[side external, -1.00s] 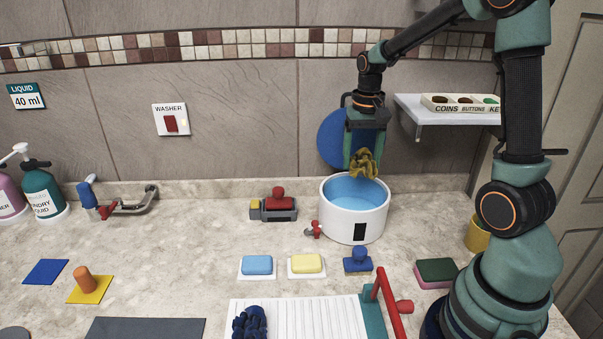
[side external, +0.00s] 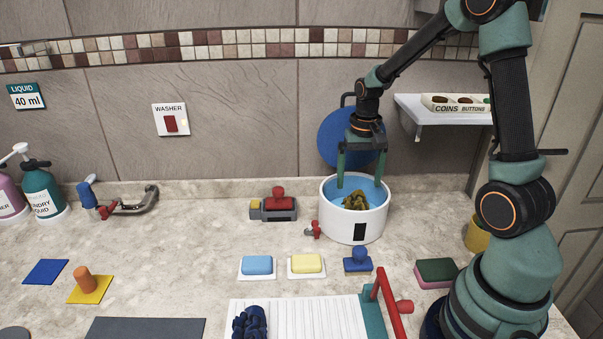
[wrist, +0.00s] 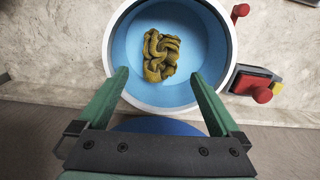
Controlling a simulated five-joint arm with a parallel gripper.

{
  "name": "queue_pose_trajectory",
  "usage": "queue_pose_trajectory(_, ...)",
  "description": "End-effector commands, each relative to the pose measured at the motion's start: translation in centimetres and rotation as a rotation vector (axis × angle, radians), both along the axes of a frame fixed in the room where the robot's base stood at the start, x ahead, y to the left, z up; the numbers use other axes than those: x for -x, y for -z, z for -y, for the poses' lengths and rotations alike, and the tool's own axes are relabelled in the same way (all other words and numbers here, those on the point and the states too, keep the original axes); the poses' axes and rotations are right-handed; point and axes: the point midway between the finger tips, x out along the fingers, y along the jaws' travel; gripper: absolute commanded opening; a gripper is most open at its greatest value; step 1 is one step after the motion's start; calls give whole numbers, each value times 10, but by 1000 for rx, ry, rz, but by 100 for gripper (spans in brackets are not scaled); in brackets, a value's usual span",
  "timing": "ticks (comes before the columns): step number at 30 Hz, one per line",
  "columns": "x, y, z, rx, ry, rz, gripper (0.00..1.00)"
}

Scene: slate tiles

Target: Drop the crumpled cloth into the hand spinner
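The crumpled cloth (side external: 356,200), mustard-yellow, lies inside the hand spinner (side external: 355,226), a white tub with a blue inside and a dark patch on its front. In the wrist view the cloth (wrist: 160,54) rests on the blue floor of the spinner (wrist: 228,62), apart from both fingers. My gripper (side external: 361,184) is above the tub with its fingers spread wide and nothing between them. In the wrist view the open gripper's fingertips (wrist: 158,76) reach over the near rim.
A round blue lid (side external: 337,130) leans on the wall behind the tub. A red-handled block (side external: 279,205) stands left of it. Blue (side external: 257,265) and yellow (side external: 306,263) soaps and a blue stamp-like piece (side external: 358,262) lie in front. A shelf (side external: 420,115) juts out at right.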

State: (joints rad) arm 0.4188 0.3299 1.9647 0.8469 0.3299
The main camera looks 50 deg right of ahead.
Motion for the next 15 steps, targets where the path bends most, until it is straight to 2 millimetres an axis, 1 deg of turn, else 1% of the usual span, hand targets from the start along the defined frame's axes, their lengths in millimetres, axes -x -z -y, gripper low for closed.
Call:
queue_pose_trajectory(5, 0, -1, 0, 0, 0, 0, 100)
queue_pose_trajectory(8, 0, -5, 0, 1, 0, 1, 100)
queue_pose_trajectory(11, -1, -16, 0, 2, 0, 4, 100)
queue_pose_trajectory(15, -1, -43, 1, 3, 0, 6, 100)
